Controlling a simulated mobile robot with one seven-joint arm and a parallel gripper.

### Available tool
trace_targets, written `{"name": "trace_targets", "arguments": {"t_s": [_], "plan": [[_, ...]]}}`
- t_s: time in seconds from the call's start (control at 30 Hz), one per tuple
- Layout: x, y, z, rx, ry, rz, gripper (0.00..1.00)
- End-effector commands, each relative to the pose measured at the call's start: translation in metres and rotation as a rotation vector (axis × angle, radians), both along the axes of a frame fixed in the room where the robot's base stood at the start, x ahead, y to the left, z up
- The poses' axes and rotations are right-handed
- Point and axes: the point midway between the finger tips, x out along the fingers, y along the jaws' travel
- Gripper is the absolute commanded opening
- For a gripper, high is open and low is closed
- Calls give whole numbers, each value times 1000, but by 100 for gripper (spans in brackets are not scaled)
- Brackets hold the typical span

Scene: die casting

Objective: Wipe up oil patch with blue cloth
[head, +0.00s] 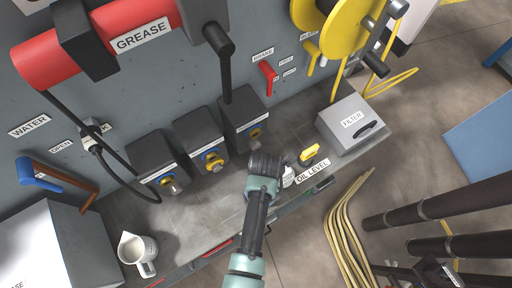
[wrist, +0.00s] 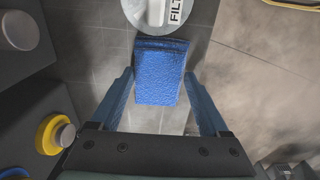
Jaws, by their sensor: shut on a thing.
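The blue cloth (wrist: 160,78) is a textured, folded pad between the two fingers of my gripper (wrist: 160,90) in the wrist view. My gripper is shut on it. In the head view my gripper (head: 264,165) is over the front part of the grey bench, left of the OIL LEVEL label, and hides the cloth. I cannot make out an oil patch in either view; the bench under the gripper and cloth is hidden.
A grey bench (head: 190,222) carries several dark boxes with knobs (head: 200,140), a white jug (head: 137,252) and a FILTER box (head: 347,124). A round labelled cap (wrist: 155,12) is just beyond the cloth.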

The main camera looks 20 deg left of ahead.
Motion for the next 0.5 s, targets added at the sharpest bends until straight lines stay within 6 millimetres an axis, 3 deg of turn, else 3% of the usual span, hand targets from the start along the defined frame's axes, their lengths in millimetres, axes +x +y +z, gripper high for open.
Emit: {"name": "trace_targets", "arguments": {"t_s": [0.2,0.5], "plan": [[9,-7,-1,1,1,-1,34],[4,-4,2,-1,2,1,34]]}}
